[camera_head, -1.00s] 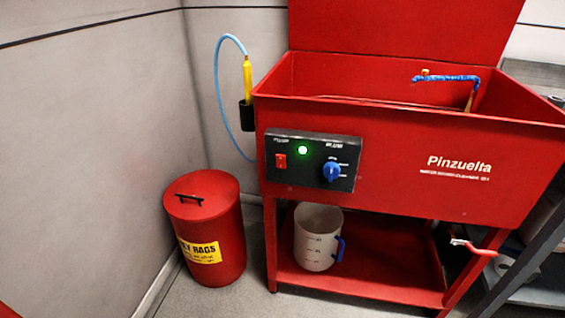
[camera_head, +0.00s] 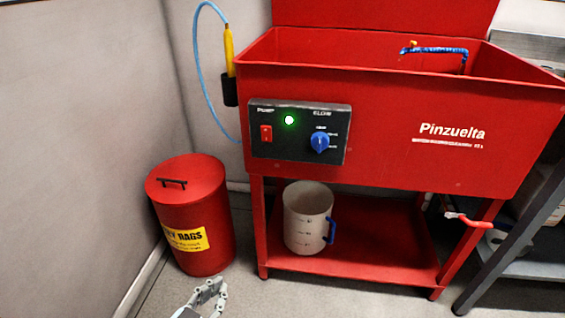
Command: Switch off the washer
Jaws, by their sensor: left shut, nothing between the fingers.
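The washer (camera_head: 385,140) is a red open tub on legs with a raised lid, marked Pinzuelta. On its front is a black control panel (camera_head: 270,145). The panel has a red rocker switch (camera_head: 266,133) labelled pump, a lit green lamp (camera_head: 289,120) and a blue rotary knob (camera_head: 320,142). My left gripper (camera_head: 217,284) shows at the bottom edge, low in front of the washer and well below the panel. It is shut and empty, touching nothing. My right gripper is out of view.
A red oily-rags bin (camera_head: 190,215) stands left of the washer by the wall. A white jug (camera_head: 308,215) with a blue handle sits on the lower shelf (camera_head: 375,245). A yellow brush (camera_head: 229,50) on a blue hose is in a black holder. Grey shelving (camera_head: 515,235) stands at right.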

